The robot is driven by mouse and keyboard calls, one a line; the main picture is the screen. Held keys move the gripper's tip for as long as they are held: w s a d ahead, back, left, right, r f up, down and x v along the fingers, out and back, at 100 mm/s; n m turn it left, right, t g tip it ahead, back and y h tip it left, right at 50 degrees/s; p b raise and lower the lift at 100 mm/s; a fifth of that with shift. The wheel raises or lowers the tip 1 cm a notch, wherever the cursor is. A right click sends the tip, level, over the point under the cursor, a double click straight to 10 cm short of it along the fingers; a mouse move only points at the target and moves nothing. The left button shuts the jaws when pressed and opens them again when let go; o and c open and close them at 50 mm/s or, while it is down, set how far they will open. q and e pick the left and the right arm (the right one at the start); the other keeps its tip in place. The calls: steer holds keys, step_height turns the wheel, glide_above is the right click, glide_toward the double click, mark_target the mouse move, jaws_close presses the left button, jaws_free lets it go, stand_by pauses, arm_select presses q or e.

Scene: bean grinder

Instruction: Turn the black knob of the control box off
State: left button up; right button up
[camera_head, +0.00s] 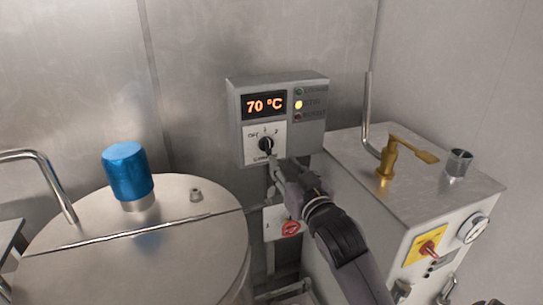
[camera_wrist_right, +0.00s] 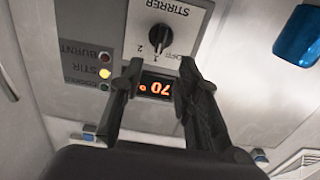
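The grey control box (camera_head: 235,115) is on the metal wall in the head view, with a lit orange 70 °C display. Its black knob (camera_head: 265,144) sits on a white plate marked OFF, 1 and 2. My right gripper (camera_head: 277,172) is just below the box in the head view. In the right wrist view, the knob (camera_wrist_right: 158,36) shows upside down beyond the fingertips. The right gripper (camera_wrist_right: 161,68) is open there, fingers apart with nothing between them; contact with the box is unclear. My left gripper is out of view.
A round steel vessel (camera_head: 110,265) with a blue cap (camera_head: 128,172) stands left. A steel machine (camera_head: 440,195) with a brass lever (camera_head: 400,155) stands close on the right. A red knob (camera_head: 290,228) is below the box. The yellow lamp (camera_head: 298,105) is lit.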

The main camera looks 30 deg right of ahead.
mark_target(270, 146)
steer(key=p+x, duration=0.2)
steer(key=x, duration=0.7)
steer(key=shift+w+r, duration=0.15)
steer(key=shift+w, duration=0.05)
steer(key=shift+c, duration=0.2)
jaws_close()
